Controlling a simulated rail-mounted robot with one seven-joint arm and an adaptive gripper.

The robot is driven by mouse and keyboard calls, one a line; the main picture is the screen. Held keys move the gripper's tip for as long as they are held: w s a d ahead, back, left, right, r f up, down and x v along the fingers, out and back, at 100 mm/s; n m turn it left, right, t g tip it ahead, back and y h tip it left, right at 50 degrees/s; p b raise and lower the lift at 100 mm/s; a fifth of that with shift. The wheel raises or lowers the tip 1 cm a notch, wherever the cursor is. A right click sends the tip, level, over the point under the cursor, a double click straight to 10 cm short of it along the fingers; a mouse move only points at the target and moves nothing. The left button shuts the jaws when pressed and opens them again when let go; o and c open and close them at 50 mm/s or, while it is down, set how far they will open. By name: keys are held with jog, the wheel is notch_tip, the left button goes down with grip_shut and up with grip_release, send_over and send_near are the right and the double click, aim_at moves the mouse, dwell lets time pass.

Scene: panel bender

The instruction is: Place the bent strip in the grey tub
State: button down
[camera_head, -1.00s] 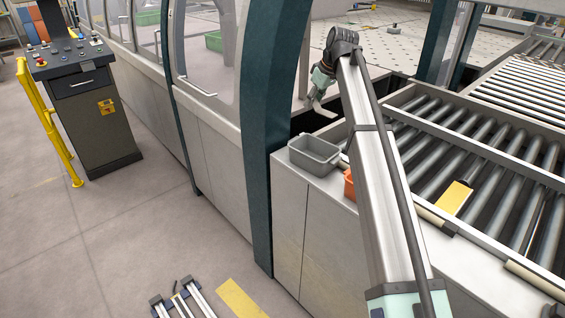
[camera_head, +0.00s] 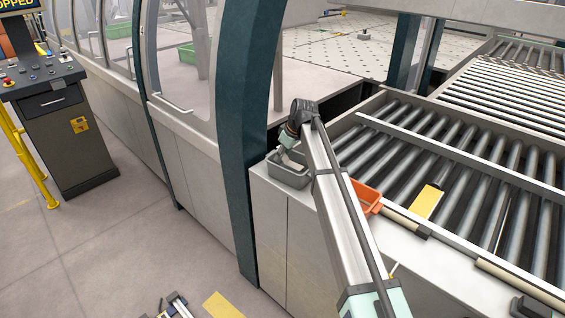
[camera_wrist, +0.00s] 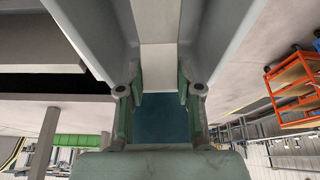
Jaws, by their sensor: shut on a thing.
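The grey tub (camera_head: 288,180) stands on the pale cabinet top beside the dark teal post in the head view. My gripper (camera_head: 284,148) is above the tub and points down toward it. A pale bent strip (camera_head: 295,159) shows at the gripper, over the tub's opening. In the wrist view my gripper (camera_wrist: 160,92) is shut on the strip (camera_wrist: 158,66), a pale band between the two fingers. Grey sloping surfaces lie on both sides of it. I cannot tell whether the strip touches the tub.
An orange tub (camera_head: 368,198) stands to the right of the grey one, partly behind my arm. A roller conveyor (camera_head: 470,190) with a yellow plate (camera_head: 427,202) lies further right. The teal post (camera_head: 245,130) rises close to the left of the tub. A control console (camera_head: 62,130) stands far left.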

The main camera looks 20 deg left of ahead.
aim_at(285, 159)
jog(key=shift+f+p, duration=0.55)
jog(key=shift+f, duration=1.6)
jog(key=shift+f, duration=0.15)
jog(key=c, duration=0.8)
grip_release()
jog(key=shift+o, duration=0.2)
jog(key=b+v, duration=0.3)
jog(key=v, duration=0.9)
